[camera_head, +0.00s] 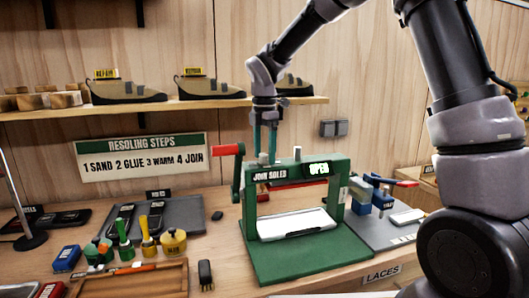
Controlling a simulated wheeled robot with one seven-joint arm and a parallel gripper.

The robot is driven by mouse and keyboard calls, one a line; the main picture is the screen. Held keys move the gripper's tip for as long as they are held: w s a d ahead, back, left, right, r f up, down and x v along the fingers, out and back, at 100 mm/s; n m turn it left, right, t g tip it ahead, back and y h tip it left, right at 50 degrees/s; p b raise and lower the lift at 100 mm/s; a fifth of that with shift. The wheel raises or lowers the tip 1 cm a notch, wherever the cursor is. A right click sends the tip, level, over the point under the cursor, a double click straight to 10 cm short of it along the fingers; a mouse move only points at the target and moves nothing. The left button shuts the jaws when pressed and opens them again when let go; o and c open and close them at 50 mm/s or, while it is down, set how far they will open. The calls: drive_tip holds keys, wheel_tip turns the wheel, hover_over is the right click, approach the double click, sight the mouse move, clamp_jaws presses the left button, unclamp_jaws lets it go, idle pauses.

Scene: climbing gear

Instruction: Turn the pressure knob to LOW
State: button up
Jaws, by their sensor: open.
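The green press (340,200) stands on the bench, with a "JOIN SOLES" label and a lit "OPEN" display (318,169) on its top beam. A red-handled lever (226,150) is on its left side. My gripper (265,156) points down at the top of the press, left of the display, with two teal fingers apart. A small pale part shows at the fingertips on the beam; I cannot tell if it is the pressure knob or if the fingers touch it. No LOW mark is readable. A white tray (295,224) lies inside the press.
A shelf (200,104) with shoes (208,83) runs behind my arm. Glue pots and brushes (150,240) stand on the left of the bench. A blue tool with a red handle (383,190) is right of the press.

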clamp_jaws()
